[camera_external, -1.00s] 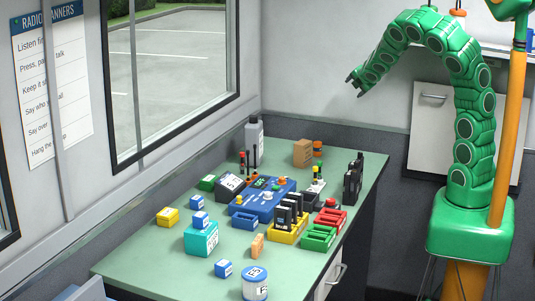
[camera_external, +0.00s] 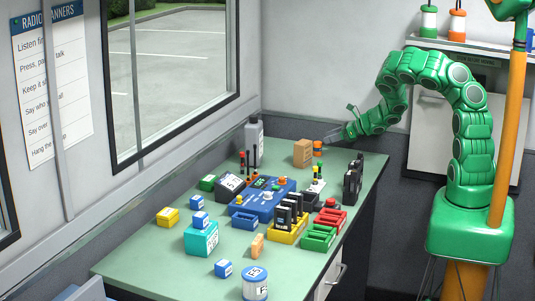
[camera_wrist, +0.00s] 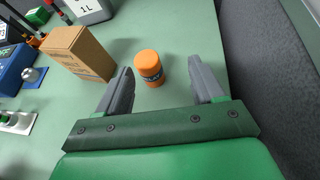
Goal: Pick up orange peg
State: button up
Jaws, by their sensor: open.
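The orange peg (camera_external: 318,148) is a small upright cylinder at the far right part of the green table, next to a brown box. In the wrist view the orange peg (camera_wrist: 148,67) shows an orange top and a dark blue band with light marks. My gripper (camera_external: 332,136) is just above and to the right of it in the external view. In the wrist view its two grey fingers are spread wide and empty, with the peg in the gap between them, nearer the left finger. I cannot tell the exact height of the fingertips above the table.
The brown box (camera_wrist: 80,54) stands close to the left finger. A grey bottle (camera_external: 254,144) stands behind it. Black radios (camera_external: 352,180) stand at the table's right edge. A blue console (camera_external: 262,200) and coloured trays fill the middle. Bare table lies right of the peg.

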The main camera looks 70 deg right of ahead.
aim_at(319, 142)
jog(key=shift+s+a+f+n+y, duration=0.35)
jog(key=shift+a+f+n+y, duration=0.25)
jog(key=shift+a+f+n, duration=0.15)
jog(key=shift+a+f, duration=0.1)
jog(key=shift+a, duration=0.1)
jog(key=shift+x, duration=1.3)
jog(key=shift+w, duration=0.45)
jog(key=shift+w+a+f, duration=0.1)
jog(key=shift+w+a, duration=0.05)
jog(key=shift+w, duration=0.6)
jog(key=shift+w+a+f, duration=0.1)
jog(key=shift+w+a, duration=0.05)
jog(key=shift+w, duration=0.55)
jog(key=shift+w+a+f, duration=0.15)
jog(key=shift+w, duration=0.6)
jog(key=c, duration=1.1)
